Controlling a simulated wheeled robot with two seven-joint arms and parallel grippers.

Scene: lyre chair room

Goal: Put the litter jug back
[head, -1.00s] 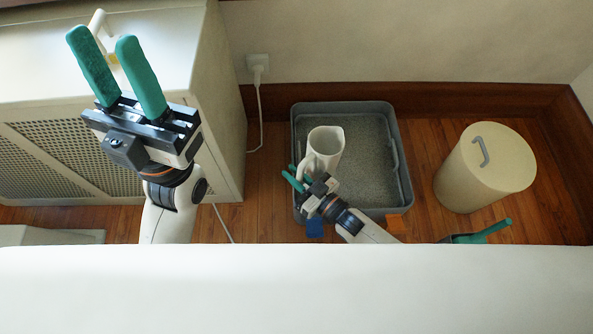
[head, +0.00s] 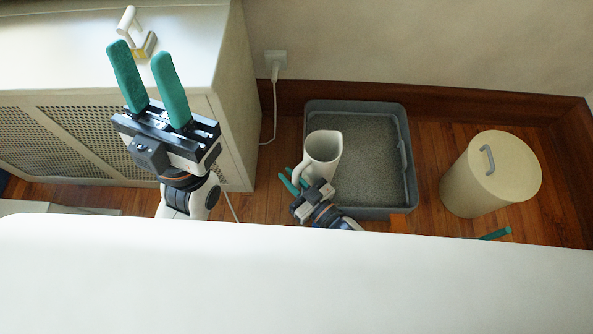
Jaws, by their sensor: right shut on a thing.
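The litter jug (head: 322,152) is a white jug with a handle on its lower left side. It shows over the left part of the grey litter tray (head: 404,190), which holds grey litter. My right gripper (head: 295,181) is at the jug's handle and shut on it; the fingers are partly hidden by the handle and wrist. I cannot tell whether the jug touches the litter. My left gripper (head: 149,82) is open and empty, with green fingers pointing up the picture, in front of the cabinet top.
A white cabinet (head: 170,40) with mesh panels stands at the left, with a small white-handled item (head: 134,32) on top. A cream lidded bin (head: 480,178) stands right of the tray. A plugged cable (head: 274,100) runs down the wall. A white surface (head: 300,285) fills the foreground.

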